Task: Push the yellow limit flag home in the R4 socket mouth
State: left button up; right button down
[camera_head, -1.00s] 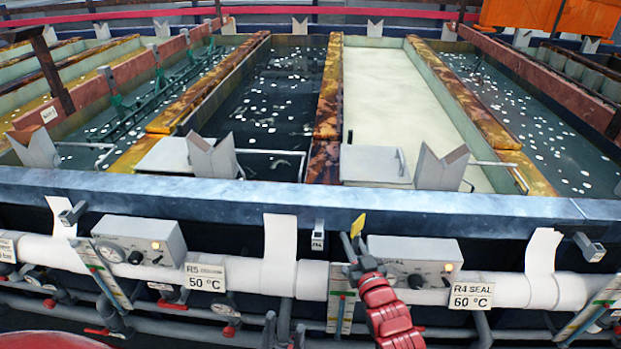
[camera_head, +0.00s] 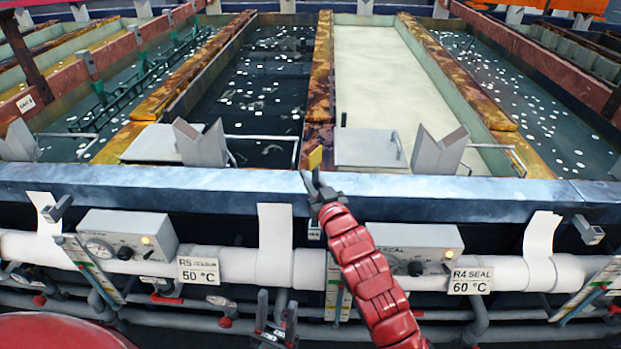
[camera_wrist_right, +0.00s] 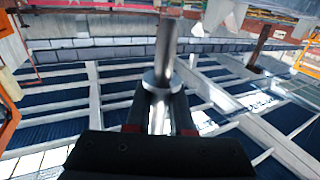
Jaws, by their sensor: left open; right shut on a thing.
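The yellow limit flag (camera_head: 315,157) is small and shows at the tip of my right gripper (camera_head: 318,185), in front of the blue rail's top. The gripper is shut on it. In the right wrist view a grey metal pin with a round collar (camera_wrist_right: 160,80) stands between the shut fingers (camera_wrist_right: 160,110); no yellow shows there. My left gripper (camera_head: 278,322) is open and empty at the bottom.
The blue rail (camera_head: 150,187) runs across the front of the tanks. A grey lid (camera_head: 370,149) lies behind the rail.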

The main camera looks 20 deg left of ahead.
jog(key=shift+f+b, duration=1.75)
jog(key=shift+f, duration=1.15)
jog(key=shift+b, duration=0.45)
jog(key=shift+b, duration=0.3)
jog(key=shift+b, duration=0.4)
jog(key=shift+f+b, duration=1.85)
jog(key=shift+f, duration=0.95)
jog(key=c, duration=0.7)
grip_release()
